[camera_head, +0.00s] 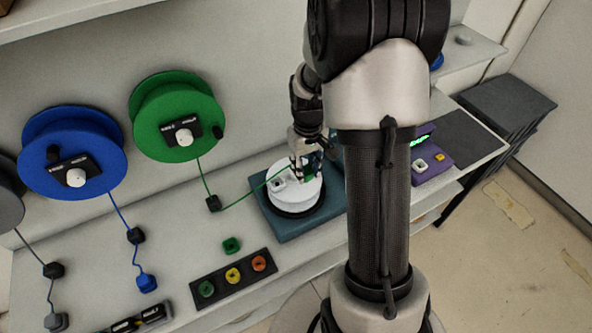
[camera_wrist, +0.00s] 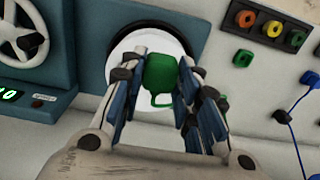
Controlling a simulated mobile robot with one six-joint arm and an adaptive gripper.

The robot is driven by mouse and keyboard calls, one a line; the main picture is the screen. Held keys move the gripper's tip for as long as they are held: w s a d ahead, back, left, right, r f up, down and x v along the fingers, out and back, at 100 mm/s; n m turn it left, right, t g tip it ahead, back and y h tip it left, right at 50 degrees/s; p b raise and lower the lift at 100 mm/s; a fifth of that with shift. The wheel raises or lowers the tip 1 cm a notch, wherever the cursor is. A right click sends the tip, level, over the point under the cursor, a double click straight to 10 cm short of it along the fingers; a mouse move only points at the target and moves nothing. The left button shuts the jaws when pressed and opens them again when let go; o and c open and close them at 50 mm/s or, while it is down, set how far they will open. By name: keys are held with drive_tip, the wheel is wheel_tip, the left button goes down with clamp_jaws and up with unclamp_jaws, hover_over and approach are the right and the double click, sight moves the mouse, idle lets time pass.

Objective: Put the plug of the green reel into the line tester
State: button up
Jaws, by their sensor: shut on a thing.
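My gripper (camera_head: 306,168) is shut on the green plug (camera_wrist: 160,75), which sits between its fingertips in the wrist view. The green reel (camera_head: 178,115) hangs on the back wall; its green line runs down through a black guide (camera_head: 213,203) and across to my gripper. The plug is over or near a white round disc (camera_head: 298,208) on a teal base (camera_head: 262,217). A white socket (camera_head: 279,184) stands on the disc. A purple box (camera_head: 432,167) with a green display and a pale socket is right of my arm. I cannot tell which device is the line tester.
A blue reel (camera_head: 73,152) hangs left, its line ending at a blue plug (camera_head: 146,284). A teal housing with a handwheel (camera_wrist: 27,40) adjoins the disc.

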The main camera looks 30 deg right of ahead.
drive_tip(key=s+d+p, duration=0.1)
drive_tip(key=s+d, duration=0.1)
drive_tip(key=d, duration=1.5)
drive_tip(key=shift+d, duration=0.4)
drive_tip(key=s+d+p, duration=0.2)
drive_tip(key=d+p, duration=0.1)
drive_tip(key=d, duration=1.9)
drive_tip(key=shift+s, duration=0.3)
drive_tip(key=shift+r, duration=0.1)
